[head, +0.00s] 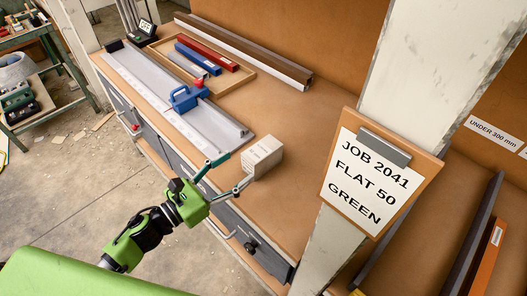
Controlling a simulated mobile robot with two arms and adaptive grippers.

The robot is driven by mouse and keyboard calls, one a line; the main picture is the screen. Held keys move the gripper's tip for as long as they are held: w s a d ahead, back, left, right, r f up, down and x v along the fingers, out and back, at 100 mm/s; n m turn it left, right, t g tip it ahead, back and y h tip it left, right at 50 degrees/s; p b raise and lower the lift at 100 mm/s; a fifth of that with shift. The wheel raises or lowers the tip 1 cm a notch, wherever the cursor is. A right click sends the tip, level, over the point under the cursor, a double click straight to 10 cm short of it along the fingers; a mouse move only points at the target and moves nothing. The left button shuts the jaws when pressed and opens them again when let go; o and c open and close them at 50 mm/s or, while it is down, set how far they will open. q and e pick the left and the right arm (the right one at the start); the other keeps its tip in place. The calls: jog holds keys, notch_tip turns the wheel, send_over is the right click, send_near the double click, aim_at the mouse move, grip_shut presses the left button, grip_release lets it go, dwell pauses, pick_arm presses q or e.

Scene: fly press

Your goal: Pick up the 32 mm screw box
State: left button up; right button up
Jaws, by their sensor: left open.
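A small pale box (262,157) stands on the brown workbench, to the right of the measuring rail; its markings are too small to read, so I cannot tell whether it says 32 mm. My left gripper (238,170) is open at the front edge of the bench. Its two fingers are spread and point toward the box, one tip on the left of it and the other near its lower front. I cannot tell whether either tip touches the box. My right gripper is not in view.
A long grey rail with a blue clamp (184,98) lies left of the box. Behind it, a wooden tray (247,77) holds red and blue bars. A pillar with a job clipboard (376,181) stands to the right. The bench behind the box is clear.

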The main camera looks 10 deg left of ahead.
aim_at(262, 149)
pick_arm(q)
jog(key=x, duration=0.3)
jog(key=shift+w+p, duration=0.2)
jog(key=shift+p, duration=0.15)
jog(key=x, duration=0.2)
jog(key=shift+w+d+f+p, duration=0.1)
jog(key=shift+w+d+p, duration=0.05)
jog(key=shift+w+p, duration=0.2)
jog(key=shift+w+d, duration=0.2)
jog(key=shift+w, duration=0.1)
jog(key=x, duration=0.1)
jog(key=p+x, duration=0.1)
jog(key=x, duration=0.1)
jog(key=shift+w+f+p, duration=0.2)
jog(key=shift+f+p, duration=0.05)
jog(key=shift+p, duration=0.05)
jog(key=shift+w+d+f, duration=0.1)
jog(key=shift+w+d, duration=0.15)
jog(key=shift+w, duration=0.05)
jog(key=c, duration=1.5)
jog(key=shift+c, duration=0.2)
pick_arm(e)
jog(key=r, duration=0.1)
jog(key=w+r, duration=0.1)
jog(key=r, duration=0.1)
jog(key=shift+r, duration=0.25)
